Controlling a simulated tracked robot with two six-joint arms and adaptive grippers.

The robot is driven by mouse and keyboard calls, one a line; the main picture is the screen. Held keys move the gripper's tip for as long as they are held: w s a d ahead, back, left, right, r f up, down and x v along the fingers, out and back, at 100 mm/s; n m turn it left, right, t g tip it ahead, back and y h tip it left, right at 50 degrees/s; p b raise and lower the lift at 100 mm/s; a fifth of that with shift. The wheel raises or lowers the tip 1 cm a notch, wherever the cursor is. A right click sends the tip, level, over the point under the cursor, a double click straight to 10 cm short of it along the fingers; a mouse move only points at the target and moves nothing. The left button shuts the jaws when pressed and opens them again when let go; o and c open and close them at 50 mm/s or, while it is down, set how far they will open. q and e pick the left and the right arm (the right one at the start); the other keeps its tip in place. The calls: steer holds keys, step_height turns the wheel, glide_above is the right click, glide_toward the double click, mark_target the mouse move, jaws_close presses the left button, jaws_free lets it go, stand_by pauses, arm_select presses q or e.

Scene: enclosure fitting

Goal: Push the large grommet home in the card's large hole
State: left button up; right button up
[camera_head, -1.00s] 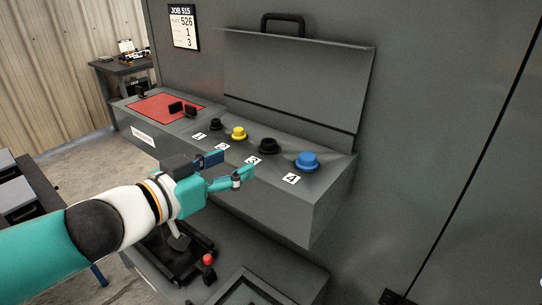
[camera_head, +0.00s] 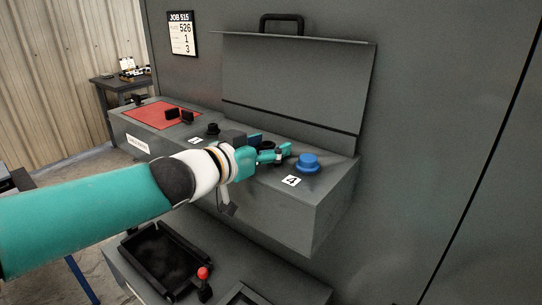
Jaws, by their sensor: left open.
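My left gripper (camera_head: 270,147) is open over the numbered ledge. Its fingers lie at the black grommet (camera_head: 267,146) of the third place, which shows only in part between them; whether they touch it I cannot tell. A blue grommet (camera_head: 307,163), the largest-looking one, stands by label 4, right of the fingers. A small black grommet (camera_head: 213,128) stands by label 1. The yellow grommet is hidden behind my gripper. I cannot make out the card or its large hole. My right gripper is not in view.
A red mat (camera_head: 148,116) with black blocks (camera_head: 180,116) lies at the ledge's left end. An upright panel (camera_head: 290,85) stands behind the ledge. Below are a black tray (camera_head: 128,243) and a red-knobbed lever (camera_head: 203,274). A job sheet (camera_head: 182,33) hangs on the wall.

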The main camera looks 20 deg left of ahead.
mark_target(267, 144)
arm_select(q)
steer(key=c, duration=1)
steer(key=shift+c, duration=0.2)
steer(key=shift+r, duration=0.1)
step_height(267, 144, up, 10)
steer(key=p, duration=0.9)
steer(key=shift+f, duration=0.25)
step_height(267, 144, down, 6)
steer(key=b, duration=0.6)
steer(key=shift+s, duration=0.1)
